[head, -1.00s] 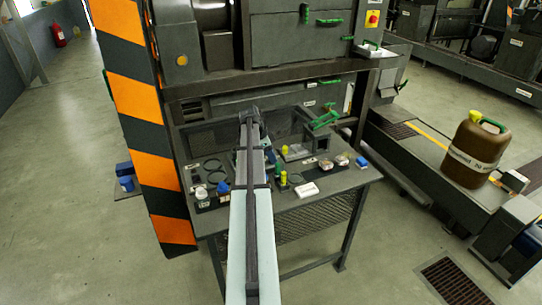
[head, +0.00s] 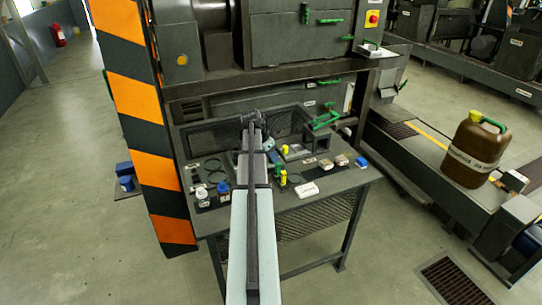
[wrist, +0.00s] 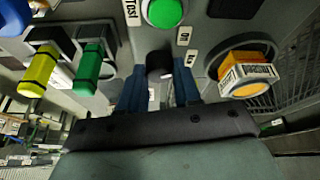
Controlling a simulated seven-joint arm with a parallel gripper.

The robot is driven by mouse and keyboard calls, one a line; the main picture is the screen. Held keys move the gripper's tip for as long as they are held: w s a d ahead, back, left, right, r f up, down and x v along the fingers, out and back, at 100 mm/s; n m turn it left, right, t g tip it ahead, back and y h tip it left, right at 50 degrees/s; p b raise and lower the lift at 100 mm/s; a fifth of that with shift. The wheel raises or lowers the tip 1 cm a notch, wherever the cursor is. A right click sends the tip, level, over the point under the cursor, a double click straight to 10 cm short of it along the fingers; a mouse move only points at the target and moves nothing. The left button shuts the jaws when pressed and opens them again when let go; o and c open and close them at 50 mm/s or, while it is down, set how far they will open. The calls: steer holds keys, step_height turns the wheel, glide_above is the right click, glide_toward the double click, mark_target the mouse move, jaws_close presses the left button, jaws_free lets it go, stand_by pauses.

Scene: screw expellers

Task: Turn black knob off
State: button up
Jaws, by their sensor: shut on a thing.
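The black knob (wrist: 158,64) shows in the wrist view at the upper middle, on a grey panel. My gripper (wrist: 160,84) has its blue fingers on either side of the knob and is shut on it. The fingers hide the knob's sides, and I cannot tell which way it points. Two small white labels (wrist: 184,36) sit just right of it. In the head view the knob is hidden behind my arm.
In the wrist view a green button (wrist: 165,12) is above the knob. Yellow (wrist: 38,74) and green (wrist: 88,68) parts stand at left, and an orange-and-white part (wrist: 248,76) at right. In the head view the table (head: 325,190) holds several small items.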

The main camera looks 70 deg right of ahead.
steer(key=n, duration=0.2)
steer(key=n+t, duration=0.1)
steer(key=shift+s+a+n+h, duration=0.2)
steer(key=shift+n+h, duration=0.1)
steer(key=shift+n, duration=0.1)
steer(key=shift+s+d+n+t, duration=0.1)
steer(key=shift+n+t, duration=0.8)
steer(key=shift+n, duration=1)
steer(key=o, duration=1.1)
steer(key=shift+c, duration=0.2)
steer(key=v, duration=1.3)
steer(key=shift+a+r, duration=0.3)
steer(key=shift+r, duration=0.05)
